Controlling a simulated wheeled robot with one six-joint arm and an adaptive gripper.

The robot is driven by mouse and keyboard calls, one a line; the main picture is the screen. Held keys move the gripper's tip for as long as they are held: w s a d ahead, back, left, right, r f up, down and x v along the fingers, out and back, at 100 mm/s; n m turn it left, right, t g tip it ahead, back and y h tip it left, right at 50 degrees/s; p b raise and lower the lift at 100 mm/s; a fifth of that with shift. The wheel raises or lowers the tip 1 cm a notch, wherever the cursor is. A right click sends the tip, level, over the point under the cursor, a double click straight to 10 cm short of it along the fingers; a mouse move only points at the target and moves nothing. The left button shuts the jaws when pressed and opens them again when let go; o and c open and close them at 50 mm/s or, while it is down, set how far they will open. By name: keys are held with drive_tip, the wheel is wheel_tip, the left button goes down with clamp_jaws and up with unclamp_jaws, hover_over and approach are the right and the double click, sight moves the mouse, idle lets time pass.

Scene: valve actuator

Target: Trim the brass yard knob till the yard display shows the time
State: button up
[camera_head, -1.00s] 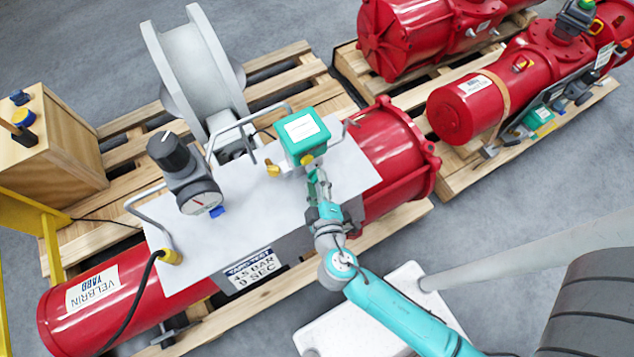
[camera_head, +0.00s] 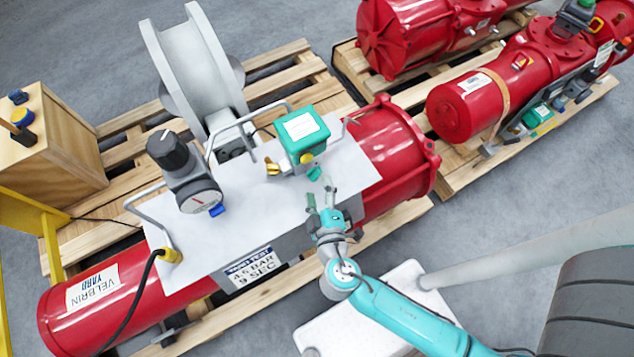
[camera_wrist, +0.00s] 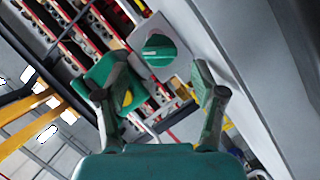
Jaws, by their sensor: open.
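A teal box (camera_head: 303,139) with a white top face stands on the grey plate; any writing on its face is too small to read. A brass-coloured knob (camera_head: 272,168) sticks out at its lower left. A yellow round part (camera_head: 307,158) sits on its near side, with a small teal piece (camera_head: 314,174) just below. My gripper (camera_head: 323,200) is open and empty, apart from the box and knob, on the near side of the box. In the wrist view its two fingers (camera_wrist: 158,105) are spread with nothing between them; a teal box shows behind the left finger.
A pressure gauge (camera_head: 200,196) with a black regulator knob (camera_head: 167,150) stands left on the plate. Its sign (camera_head: 252,267) reads 4.5 BAR, 9 SEC. Bent handles (camera_head: 235,125) rise beside the teal box. A red cylinder (camera_head: 385,160) lies at right. The plate's middle is clear.

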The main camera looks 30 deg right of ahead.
sight(309, 177)
drive_tip(key=shift+v, duration=2.75)
drive_tip(key=shift+w+a+r, duration=0.1)
drive_tip(key=shift+w+a, duration=0.05)
drive_tip(key=c, duration=0.7)
drive_tip(key=w+a+r+h, duration=0.1)
drive_tip(key=w+a+r+m+g+h, duration=0.1)
drive_tip(key=a, duration=0.1)
drive_tip(key=shift+a+r+m+g, duration=0.1)
drive_tip(key=shift+r+m+g, duration=0.1)
drive_tip(key=shift+m+g, duration=0.1)
clamp_jaws()
drive_tip(key=a+r+m+g+h, duration=0.1)
drive_tip(key=a+r+g, duration=0.15)
drive_tip(key=a, duration=0.25)
drive_tip(key=x, duration=0.9)
drive_tip(key=shift+s+d+f, duration=0.2)
drive_tip(key=shift+d+f, duration=0.2)
drive_tip(key=shift+f, duration=0.1)
drive_tip(key=shift+s+d+f, duration=0.1)
drive_tip(key=shift+d+f, duration=0.6)
drive_tip(key=shift+d, duration=0.25)
drive_tip(key=shift+d+f, duration=0.4)
drive_tip(key=shift+d, duration=0.1)
